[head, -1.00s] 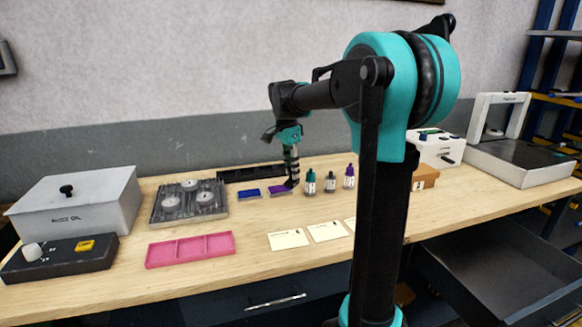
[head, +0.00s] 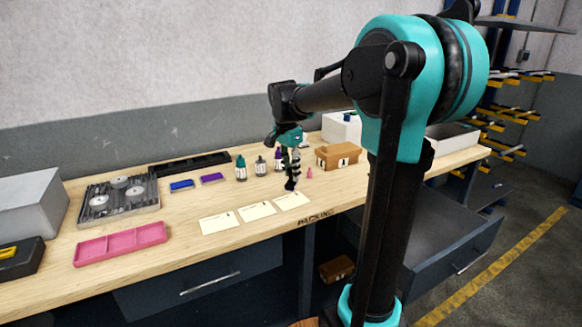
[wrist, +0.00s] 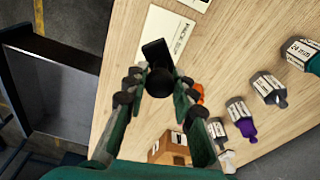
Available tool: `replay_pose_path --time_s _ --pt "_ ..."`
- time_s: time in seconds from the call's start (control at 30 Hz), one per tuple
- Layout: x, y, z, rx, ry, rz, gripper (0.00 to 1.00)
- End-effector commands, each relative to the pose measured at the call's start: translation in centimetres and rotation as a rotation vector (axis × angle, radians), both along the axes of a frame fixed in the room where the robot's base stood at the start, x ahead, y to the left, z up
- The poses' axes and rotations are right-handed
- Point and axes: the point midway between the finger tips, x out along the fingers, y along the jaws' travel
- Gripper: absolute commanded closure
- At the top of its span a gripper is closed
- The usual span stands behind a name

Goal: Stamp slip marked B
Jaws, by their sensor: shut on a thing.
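My gripper (head: 291,165) is shut on a dark stamp (head: 290,185). The stamp also shows between the fingers in the wrist view (wrist: 155,52), with a round black knob and a flat block. It is at the rightmost of three pale slips (head: 292,200); I cannot tell if it touches the paper. The middle slip (head: 257,212) and the left slip (head: 222,224) lie beside it, uncovered. The slip letters are too small to read. A purple ink pad (head: 212,178) and a blue ink pad (head: 182,186) lie farther back on the left.
A small pink item (head: 309,173) and a brown box (head: 337,156) stand right of the gripper. A pink tray (head: 120,244) lies left. An open drawer (head: 440,240) juts out below at right.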

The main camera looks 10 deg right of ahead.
Motion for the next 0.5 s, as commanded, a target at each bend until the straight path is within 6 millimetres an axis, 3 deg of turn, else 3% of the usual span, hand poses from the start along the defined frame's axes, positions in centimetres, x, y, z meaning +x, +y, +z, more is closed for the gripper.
replay_pose_path --time_s 0.5 --pt "0.0 0.0 -4.3 0.000 0.000 -0.001 0.93"
